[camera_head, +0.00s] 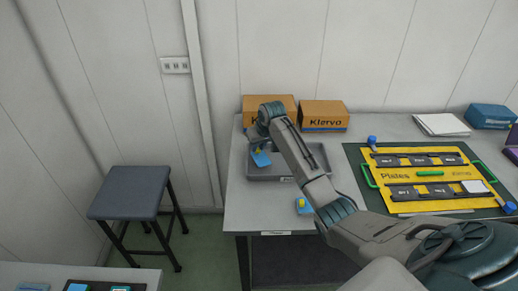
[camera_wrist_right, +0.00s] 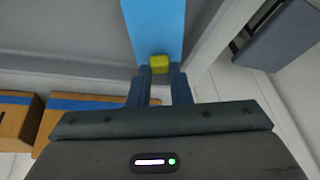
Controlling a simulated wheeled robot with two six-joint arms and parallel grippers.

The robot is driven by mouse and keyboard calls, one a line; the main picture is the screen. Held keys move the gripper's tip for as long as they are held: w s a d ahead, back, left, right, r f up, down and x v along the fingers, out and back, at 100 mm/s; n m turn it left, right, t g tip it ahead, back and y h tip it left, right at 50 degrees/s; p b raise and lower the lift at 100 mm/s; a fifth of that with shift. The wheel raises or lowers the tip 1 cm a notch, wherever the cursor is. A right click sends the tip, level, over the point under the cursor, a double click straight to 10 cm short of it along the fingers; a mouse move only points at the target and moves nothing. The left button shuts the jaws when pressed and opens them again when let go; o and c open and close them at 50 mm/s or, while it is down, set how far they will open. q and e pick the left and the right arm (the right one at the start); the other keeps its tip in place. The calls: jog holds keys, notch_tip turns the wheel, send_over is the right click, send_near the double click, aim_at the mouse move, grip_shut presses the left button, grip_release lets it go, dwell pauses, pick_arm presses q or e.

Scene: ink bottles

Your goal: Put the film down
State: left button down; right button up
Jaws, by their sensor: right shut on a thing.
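My right gripper (camera_wrist_right: 160,88) is shut on the yellow tab (camera_wrist_right: 159,64) of a blue film (camera_wrist_right: 152,28). In the head view the held film (camera_head: 262,160) hangs tilted below the wrist, over the left part of a grey tray (camera_head: 262,178). I cannot tell whether the film touches the tray. My right arm hides part of the tray. Another blue piece with a yellow tab (camera_head: 303,208) lies on the table in front of the tray, partly behind my arm. My left gripper is not in view.
Two cardboard boxes, left (camera_head: 284,101) and right (camera_head: 324,115), stand behind the tray. A yellow plate holder (camera_head: 425,175) lies on a dark green mat (camera_head: 357,156) to the right. A stool (camera_head: 128,206) stands left of the table.

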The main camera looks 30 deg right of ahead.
aim_at(259, 152)
jog(key=shift+s+f, duration=0.1)
jog(key=shift+f, duration=1)
jog(key=shift+f, duration=0.35)
jog(key=o, duration=0.8)
jog(key=shift+c, duration=0.2)
jog(key=shift+r, duration=0.1)
jog(key=shift+r, duration=0.35)
jog(key=b+v, duration=0.1)
jog(key=v, duration=1)
jog(key=shift+r+b, duration=0.3)
jog(key=shift+r, duration=0.1)
jog(key=shift+s, duration=0.15)
